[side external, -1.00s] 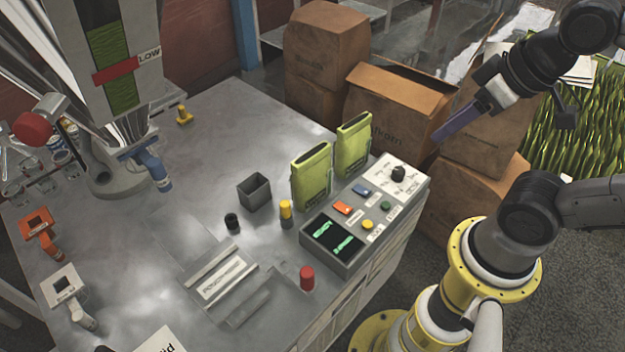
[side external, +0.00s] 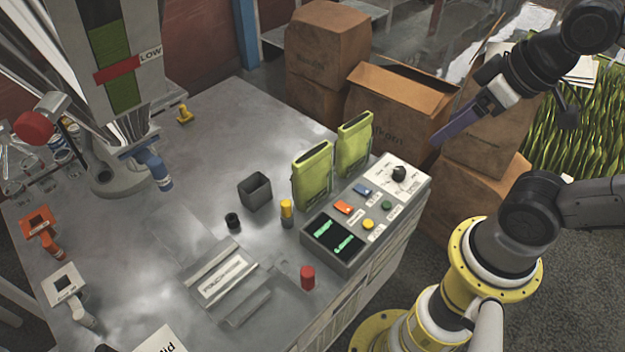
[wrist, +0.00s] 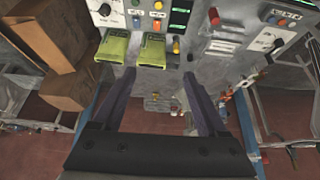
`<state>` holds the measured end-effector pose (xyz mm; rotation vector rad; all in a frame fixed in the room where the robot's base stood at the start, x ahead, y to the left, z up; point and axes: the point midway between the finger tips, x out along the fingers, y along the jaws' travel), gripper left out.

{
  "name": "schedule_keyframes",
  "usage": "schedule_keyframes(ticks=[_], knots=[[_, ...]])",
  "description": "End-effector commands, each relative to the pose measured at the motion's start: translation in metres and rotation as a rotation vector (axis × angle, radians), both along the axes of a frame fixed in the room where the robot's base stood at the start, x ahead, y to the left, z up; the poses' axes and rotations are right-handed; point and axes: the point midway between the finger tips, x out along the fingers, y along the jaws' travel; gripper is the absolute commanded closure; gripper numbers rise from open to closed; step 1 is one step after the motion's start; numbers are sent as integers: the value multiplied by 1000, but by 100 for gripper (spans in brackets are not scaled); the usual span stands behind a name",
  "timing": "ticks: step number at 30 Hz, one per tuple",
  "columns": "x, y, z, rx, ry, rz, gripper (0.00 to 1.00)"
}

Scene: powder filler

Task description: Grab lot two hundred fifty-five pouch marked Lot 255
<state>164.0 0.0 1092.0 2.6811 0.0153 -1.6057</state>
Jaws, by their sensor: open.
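Two yellow-green pouches stand upright on the grey table beside the control panel. One is the nearer pouch (side external: 312,178); the other is the farther pouch (side external: 353,146), behind it to the right. Dark print shows low on the nearer one, but I cannot read a lot number on either. Both also show in the wrist view, as a left pouch (wrist: 112,46) and a right pouch (wrist: 151,50). My gripper (side external: 437,137) is open and empty, in the air to the right of the pouches and apart from them. Its purple fingers are spread wide in the wrist view (wrist: 158,74).
The control panel (side external: 340,262) with buttons and a dial sits just in front of the pouches. A yellow-topped post (side external: 286,211) and a grey open bin (side external: 254,192) stand left of the nearer pouch. Cardboard boxes (side external: 392,112) are stacked behind the table.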

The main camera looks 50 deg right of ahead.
Motion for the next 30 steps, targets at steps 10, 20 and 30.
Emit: schedule_keyframes(ticks=[10,20,30], knots=[[32,0,39,-239,-49,418,24],[153,-5,62,-489,48,956,24],[280,-16,-14,-542,199,1362,24]])
